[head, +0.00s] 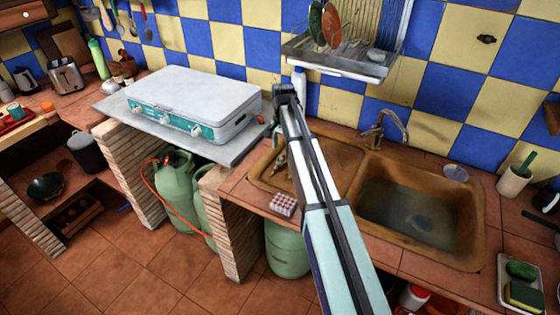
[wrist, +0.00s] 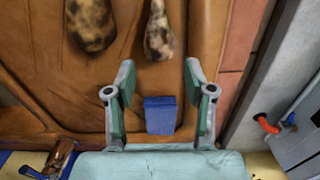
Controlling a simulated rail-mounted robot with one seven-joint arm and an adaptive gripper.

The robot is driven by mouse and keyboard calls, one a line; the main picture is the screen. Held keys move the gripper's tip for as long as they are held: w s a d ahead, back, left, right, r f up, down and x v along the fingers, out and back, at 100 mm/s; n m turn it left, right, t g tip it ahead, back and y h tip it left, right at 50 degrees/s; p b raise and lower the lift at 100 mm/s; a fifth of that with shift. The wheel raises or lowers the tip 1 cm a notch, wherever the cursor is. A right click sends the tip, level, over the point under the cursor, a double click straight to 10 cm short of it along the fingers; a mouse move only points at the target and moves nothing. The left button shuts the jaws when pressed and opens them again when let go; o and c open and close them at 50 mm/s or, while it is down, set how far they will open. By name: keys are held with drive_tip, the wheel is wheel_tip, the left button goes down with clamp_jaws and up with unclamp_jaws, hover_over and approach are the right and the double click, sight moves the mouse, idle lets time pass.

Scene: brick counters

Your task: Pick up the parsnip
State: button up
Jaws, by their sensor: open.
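Two elongated, mottled tan-and-dark vegetables lie in the left part of the brown sink (wrist: 40,70) in the wrist view. The slimmer, tapered one (wrist: 158,32) looks like the parsnip; the thicker one (wrist: 90,24) lies to its left. Both are cut off by the picture's top edge. My gripper (wrist: 160,82) is open and empty, with its fingers below the slimmer vegetable in the picture and apart from it. A blue block (wrist: 160,115) shows between the fingers. In the head view my gripper (head: 287,97) is above the sink's back edge, and my arm hides part of the left basin.
A white camping stove (head: 195,97) stands on a grey slab left of the sink. A dish rack (head: 340,60) with plates hangs on the wall near my gripper. A faucet (head: 385,125) rises behind the right basin. A red-and-white box (head: 283,205) sits on the front counter edge.

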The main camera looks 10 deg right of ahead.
sight(282, 156)
drive_tip(key=shift+s+f+p, duration=0.1)
drive_tip(key=shift+f+p, duration=1.2)
drive_tip(key=shift+f, duration=1.65)
drive_tip(key=c, duration=0.9)
